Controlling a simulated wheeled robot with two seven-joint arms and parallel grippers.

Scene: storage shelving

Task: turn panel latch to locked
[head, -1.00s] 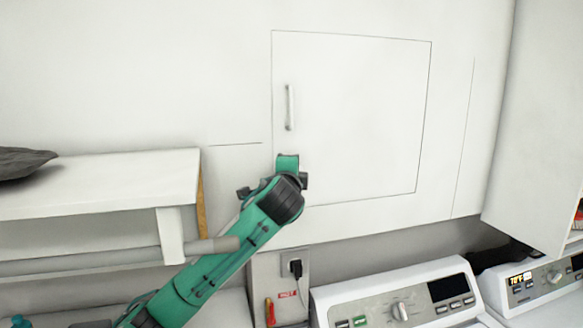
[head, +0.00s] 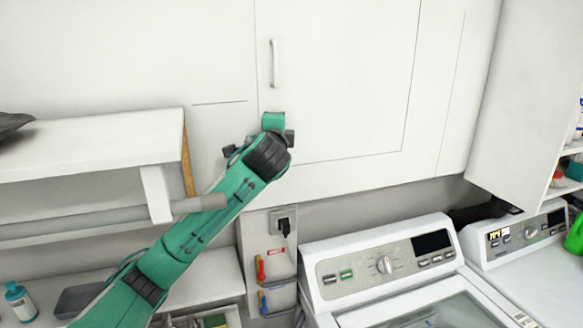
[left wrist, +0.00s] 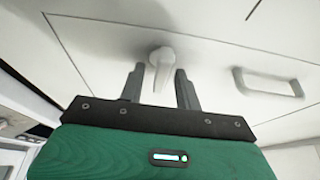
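The white wall panel (head: 345,80) is closed, with a vertical bar handle (head: 275,63) near its left edge. The handle also shows in the left wrist view (left wrist: 268,82). My left gripper (head: 270,120) is at the panel's lower left corner and hides the latch in the head view. In the left wrist view, the small light grey latch (left wrist: 162,58) sits between the two dark fingers of the left gripper (left wrist: 159,72). The fingers are apart, with narrow gaps beside the latch. My right gripper is not in view.
A white shelf (head: 90,145) with a rod below it stands left of the arm. A washer (head: 385,265) and another appliance (head: 520,240) are at lower right. A plugged outlet (head: 284,222) is below the panel. A white cabinet (head: 525,100) is at right.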

